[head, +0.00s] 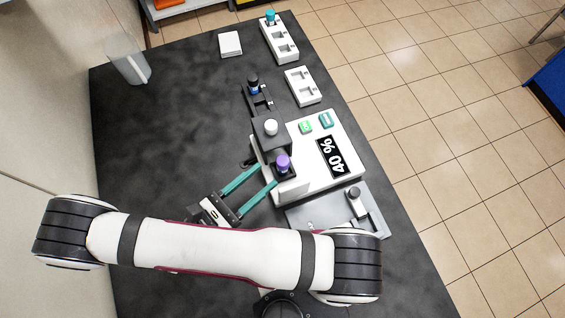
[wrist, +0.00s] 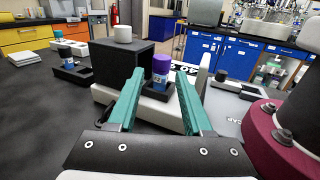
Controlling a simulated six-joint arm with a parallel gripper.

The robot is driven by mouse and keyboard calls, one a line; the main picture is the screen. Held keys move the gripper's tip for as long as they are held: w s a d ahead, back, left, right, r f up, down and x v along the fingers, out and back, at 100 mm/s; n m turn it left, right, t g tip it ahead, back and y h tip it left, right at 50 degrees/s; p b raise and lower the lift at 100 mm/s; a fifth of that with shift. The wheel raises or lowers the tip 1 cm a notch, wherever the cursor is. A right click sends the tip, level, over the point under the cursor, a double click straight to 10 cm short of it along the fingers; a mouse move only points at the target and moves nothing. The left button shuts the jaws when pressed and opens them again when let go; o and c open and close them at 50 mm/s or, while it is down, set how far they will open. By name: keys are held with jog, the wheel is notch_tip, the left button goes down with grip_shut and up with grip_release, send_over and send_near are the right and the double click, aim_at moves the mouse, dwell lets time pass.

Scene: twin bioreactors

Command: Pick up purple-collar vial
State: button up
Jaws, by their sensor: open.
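The purple-collar vial (head: 283,163) stands upright in a dark holder on the near left side of the white device. In the wrist view the same vial (wrist: 160,72) has a purple cap and a label, and it shows between my two teal fingers. My gripper (head: 254,175) is open, its fingertips pointing at the vial and reaching close to it. In the wrist view my gripper (wrist: 159,76) has one finger on each side of the vial in the picture. I cannot tell whether either finger touches it. The vial's base is hidden by the holder.
A black block with a white knob (head: 271,127) stands just behind the vial. White racks (head: 303,87) lie further back.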

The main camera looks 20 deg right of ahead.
aim_at(275, 176)
jog(key=x, duration=0.4)
jog(key=shift+d+f, duration=0.3)
jog(key=shift+d, duration=0.05)
grip_shut()
jog(key=shift+r, duration=0.1)
